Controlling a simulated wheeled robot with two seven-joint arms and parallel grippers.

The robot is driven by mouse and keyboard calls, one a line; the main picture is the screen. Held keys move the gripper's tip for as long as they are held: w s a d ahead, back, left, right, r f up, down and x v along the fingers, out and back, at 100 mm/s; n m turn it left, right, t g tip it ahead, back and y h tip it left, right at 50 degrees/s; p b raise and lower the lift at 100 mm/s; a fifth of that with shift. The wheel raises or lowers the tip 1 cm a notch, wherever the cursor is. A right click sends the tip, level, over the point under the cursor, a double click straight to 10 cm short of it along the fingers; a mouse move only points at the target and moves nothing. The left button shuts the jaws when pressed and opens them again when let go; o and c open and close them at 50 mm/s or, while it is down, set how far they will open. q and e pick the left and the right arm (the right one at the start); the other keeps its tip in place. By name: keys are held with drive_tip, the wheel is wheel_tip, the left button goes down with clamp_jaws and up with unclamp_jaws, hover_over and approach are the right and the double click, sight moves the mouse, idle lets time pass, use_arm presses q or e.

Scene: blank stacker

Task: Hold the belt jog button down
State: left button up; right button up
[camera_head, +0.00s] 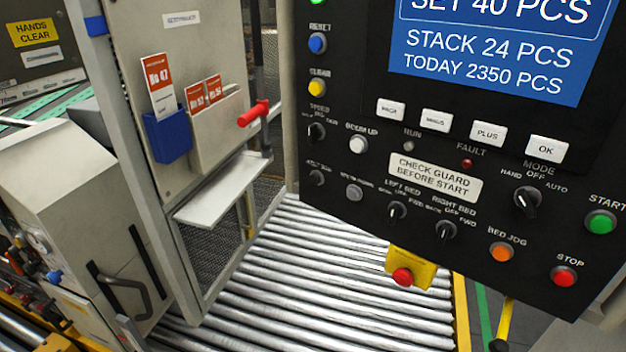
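The black control panel (420,262) fills the right side of the head view, tilted, and carries several buttons and knobs. Neither of my grippers is in view, and nothing visible touches the orange button.
A roller bed (320,285) runs below the panel. A yellow box with a red button (402,277) hangs under the panel's lower edge. A grey guard door with a red handle (254,113) and a small shelf (224,188) stands at left. The space before the panel looks clear.

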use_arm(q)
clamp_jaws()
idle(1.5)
